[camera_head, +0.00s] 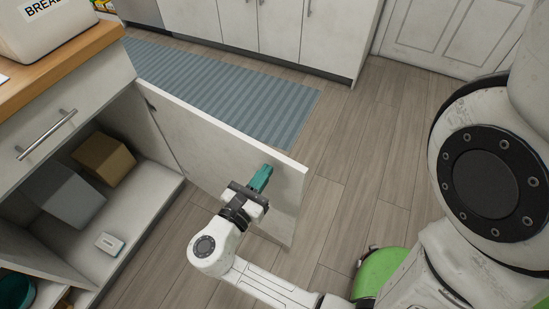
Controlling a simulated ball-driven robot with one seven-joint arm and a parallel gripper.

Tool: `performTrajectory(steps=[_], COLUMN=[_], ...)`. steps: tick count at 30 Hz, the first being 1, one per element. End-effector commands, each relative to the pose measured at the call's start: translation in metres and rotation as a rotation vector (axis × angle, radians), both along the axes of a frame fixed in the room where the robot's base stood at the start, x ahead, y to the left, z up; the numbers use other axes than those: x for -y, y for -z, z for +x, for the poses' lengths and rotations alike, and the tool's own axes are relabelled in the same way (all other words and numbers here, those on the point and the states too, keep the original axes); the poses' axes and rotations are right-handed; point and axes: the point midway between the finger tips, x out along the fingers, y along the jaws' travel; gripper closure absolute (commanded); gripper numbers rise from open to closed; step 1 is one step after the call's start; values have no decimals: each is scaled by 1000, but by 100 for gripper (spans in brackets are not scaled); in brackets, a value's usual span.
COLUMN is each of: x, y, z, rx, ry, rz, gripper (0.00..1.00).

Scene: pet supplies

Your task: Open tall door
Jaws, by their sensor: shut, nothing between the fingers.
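A white cabinet door (222,150) stands swung wide open on its hinge at the left, its inner face toward me. My gripper (262,178), with teal fingers, is at the inner face of the door near its free edge. The fingers are shut with nothing between them. They look close to or touching the panel; I cannot tell which. The open cabinet interior (150,194) shows a brown box (104,158), a grey box (64,194) and a small white item (110,243). The door's outer face is hidden.
A wooden counter (75,68) with a bread bin (42,24) tops the cabinet, above a drawer with a metal handle (46,134). A blue striped rug (225,92) lies beyond the door. White cabinets (275,28) line the back. Wooden floor (355,150) right of the door is clear.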

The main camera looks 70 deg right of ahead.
Motion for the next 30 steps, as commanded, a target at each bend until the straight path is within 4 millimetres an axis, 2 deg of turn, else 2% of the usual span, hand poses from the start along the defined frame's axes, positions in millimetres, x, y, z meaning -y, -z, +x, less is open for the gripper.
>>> performTrajectory(steps=[3,9,15,25,30], x=[21,45,53,54,68], y=[1,0,0,-1,-3], z=[-5,-9,-10,-10,-14], rx=[0,1,1,1,-2], ry=[5,3,1,-1,-31], rz=[1,0,0,0,-2], gripper=[100,100,100,100,100])
